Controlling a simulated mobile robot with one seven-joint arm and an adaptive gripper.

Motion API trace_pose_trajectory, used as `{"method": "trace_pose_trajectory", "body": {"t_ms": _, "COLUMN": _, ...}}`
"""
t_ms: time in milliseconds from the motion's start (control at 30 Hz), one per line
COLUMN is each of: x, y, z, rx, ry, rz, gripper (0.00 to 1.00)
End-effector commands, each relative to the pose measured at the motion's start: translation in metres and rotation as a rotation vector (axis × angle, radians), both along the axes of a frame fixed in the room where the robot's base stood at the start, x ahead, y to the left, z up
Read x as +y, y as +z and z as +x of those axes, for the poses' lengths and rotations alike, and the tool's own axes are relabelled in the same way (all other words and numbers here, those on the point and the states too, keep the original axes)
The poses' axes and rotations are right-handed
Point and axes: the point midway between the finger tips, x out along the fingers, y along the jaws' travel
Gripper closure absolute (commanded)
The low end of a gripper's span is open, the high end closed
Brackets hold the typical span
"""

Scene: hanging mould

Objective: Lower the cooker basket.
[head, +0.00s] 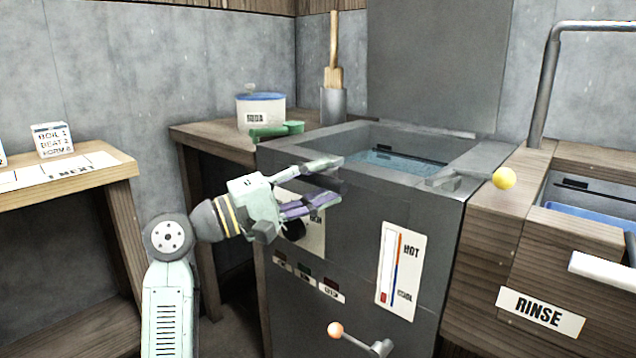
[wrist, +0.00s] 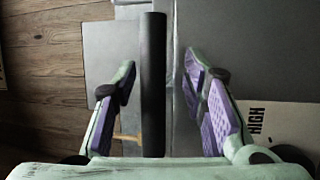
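The cooker (head: 360,250) is a grey metal box with an open vat of bluish water (head: 390,160) in its top. No basket can be clearly made out in the vat. My gripper (head: 334,180) is at the cooker's upper front left edge, fingers pointing right. In the wrist view, a long black bar (wrist: 153,85) runs between my two purple-padded fingers, with a gap on each side. The fingers are open and not closed on the bar. What the bar joins to is not visible.
A HOT gauge (head: 400,270) is on the front panel. A SODA tub (head: 261,112) stands behind left; a RINSE sink (head: 541,311) is right.

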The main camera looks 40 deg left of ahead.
Motion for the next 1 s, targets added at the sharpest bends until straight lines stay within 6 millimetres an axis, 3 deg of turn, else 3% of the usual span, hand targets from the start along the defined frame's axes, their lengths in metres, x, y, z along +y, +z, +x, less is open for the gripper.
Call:
{"method": "trace_pose_trajectory", "body": {"t_ms": 267, "x": 0.003, "y": 0.0, "z": -0.005, "rx": -0.002, "ry": 0.002, "rz": -0.001, "gripper": 0.61}}
{"method": "trace_pose_trajectory", "body": {"t_ms": 700, "x": 0.032, "y": -0.012, "z": -0.061, "rx": -0.001, "ry": 0.001, "rz": -0.001, "gripper": 0.61}}
{"method": "trace_pose_trajectory", "body": {"t_ms": 1000, "x": 0.034, "y": -0.013, "z": -0.066, "rx": -0.001, "ry": 0.0, "rz": 0.0, "gripper": 0.61}}
